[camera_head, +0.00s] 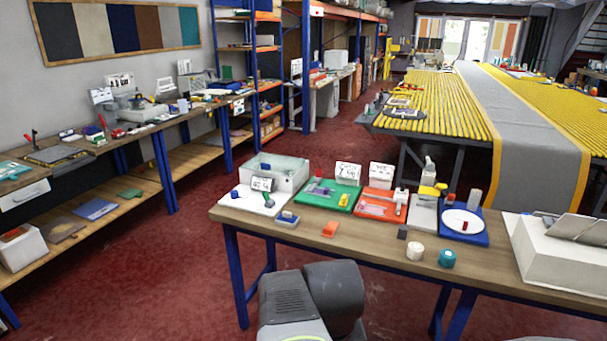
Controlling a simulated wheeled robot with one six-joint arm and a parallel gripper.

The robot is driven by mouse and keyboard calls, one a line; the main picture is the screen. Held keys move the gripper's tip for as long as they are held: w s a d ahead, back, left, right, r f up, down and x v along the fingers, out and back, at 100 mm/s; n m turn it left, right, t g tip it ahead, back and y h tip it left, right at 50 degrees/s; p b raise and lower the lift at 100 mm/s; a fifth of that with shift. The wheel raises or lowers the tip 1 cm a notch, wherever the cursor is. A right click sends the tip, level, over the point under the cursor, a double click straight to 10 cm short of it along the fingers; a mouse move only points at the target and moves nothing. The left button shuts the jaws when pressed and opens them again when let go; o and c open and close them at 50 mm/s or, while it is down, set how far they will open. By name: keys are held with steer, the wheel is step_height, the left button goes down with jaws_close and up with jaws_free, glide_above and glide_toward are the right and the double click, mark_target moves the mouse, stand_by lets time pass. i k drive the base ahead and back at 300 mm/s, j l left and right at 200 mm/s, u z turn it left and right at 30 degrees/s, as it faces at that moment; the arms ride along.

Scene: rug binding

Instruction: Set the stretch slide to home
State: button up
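I cannot tell for sure which thing is the stretch slide; the labels are too small to read. On the wooden workbench (275,219) stand several small stations. An orange-red board (370,211) carries a clear plate and a pale upright block (400,196) at its right end. To its right is a light grey plate (423,217) with a yellow part (431,190) and a pale upright part behind it. A green board (313,199) with small parts lies left of the orange-red one. My gripper is not in view; only rounded grey parts of my arm show at the bottom.
A blue board with a white disc (463,222) and a white board with a clear bin (276,173) flank these stations. Loose along the front are an orange block (330,229), white roll (415,251) and teal roll (447,258). A white box (560,250) stands right. Red floor is open left.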

mark_target(344, 201)
steer(key=i+j+z, duration=0.1)
steer(key=i, duration=0.45)
steer(key=i+j, duration=0.15)
steer(key=i, duration=0.4)
steer(key=i+j+z, duration=0.15)
steer(key=i, duration=0.4)
